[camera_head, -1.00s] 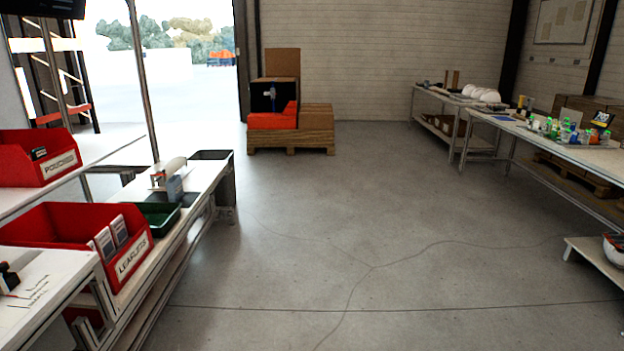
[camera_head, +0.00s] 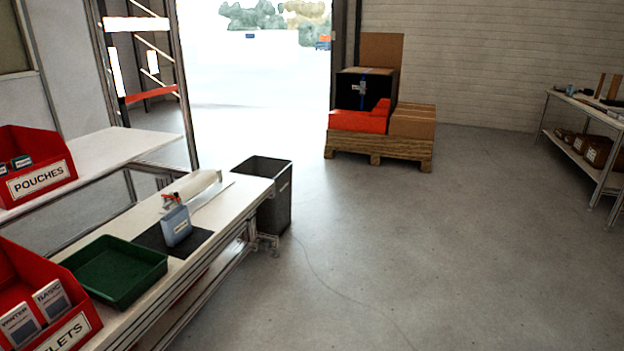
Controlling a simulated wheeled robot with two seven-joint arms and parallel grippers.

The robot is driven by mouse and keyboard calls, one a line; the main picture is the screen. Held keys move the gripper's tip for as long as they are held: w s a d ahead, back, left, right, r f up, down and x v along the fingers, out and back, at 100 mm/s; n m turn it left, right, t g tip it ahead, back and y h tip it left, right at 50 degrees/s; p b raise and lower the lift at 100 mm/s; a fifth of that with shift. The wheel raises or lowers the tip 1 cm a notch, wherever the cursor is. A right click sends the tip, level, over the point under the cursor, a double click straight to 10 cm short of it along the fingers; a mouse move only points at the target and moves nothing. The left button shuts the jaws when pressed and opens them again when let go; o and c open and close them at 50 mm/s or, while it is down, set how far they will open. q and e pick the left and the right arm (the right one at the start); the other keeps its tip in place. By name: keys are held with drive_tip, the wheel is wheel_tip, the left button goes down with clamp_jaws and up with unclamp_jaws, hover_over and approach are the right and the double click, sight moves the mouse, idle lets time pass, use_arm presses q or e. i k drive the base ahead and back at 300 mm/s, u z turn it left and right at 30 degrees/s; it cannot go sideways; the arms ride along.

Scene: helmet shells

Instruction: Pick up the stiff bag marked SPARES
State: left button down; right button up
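A small stiff blue-grey bag (camera_head: 176,226) stands upright on a dark mat (camera_head: 152,242) on the left bench. It has a pale label too small to read, so I cannot tell whether it says SPARES. Something red shows at its top. On the pallet at the back, a black box-like thing (camera_head: 350,92) with a blue strap also bears a small unreadable label. Neither of my grippers is in view.
A green tray (camera_head: 113,270), red bins marked POUCHES (camera_head: 40,184) and for leaflets (camera_head: 62,335), and a pale roll (camera_head: 192,186) are on or by the left bench (camera_head: 226,208). A grey bin (camera_head: 272,205) stands at its end. The floor (camera_head: 430,250) to the right is clear.

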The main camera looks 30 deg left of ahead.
sight(177, 225)
drive_tip(key=u, duration=0.65)
drive_tip(key=i, duration=1.75)
drive_tip(key=u, duration=1.25)
